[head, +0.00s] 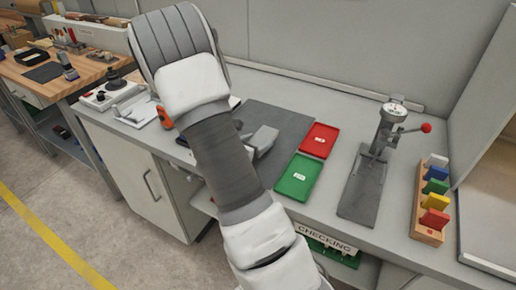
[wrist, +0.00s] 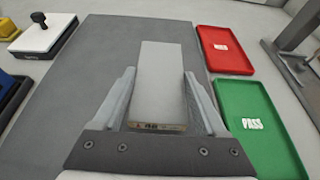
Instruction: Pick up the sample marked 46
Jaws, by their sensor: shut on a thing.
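A light grey rectangular sample (wrist: 160,88) lies between the two fingers of my gripper (wrist: 159,72) in the wrist view. The fingers are shut on its long sides. A narrow labelled edge of the sample faces my palm; its marking is too small to read surely. In the head view part of the grey sample (head: 265,137) shows over the dark grey mat (head: 284,119), beside my arm, which hides most of the gripper. I cannot tell whether the sample touches the mat.
Right of the mat are a red tray (head: 320,138) and a green tray marked PASS (head: 298,176). Further right stand a gauge with a red-knobbed lever (head: 388,130) and a wooden rack of coloured pieces (head: 428,235). A white block with a black knob (wrist: 42,38) stands left of the mat.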

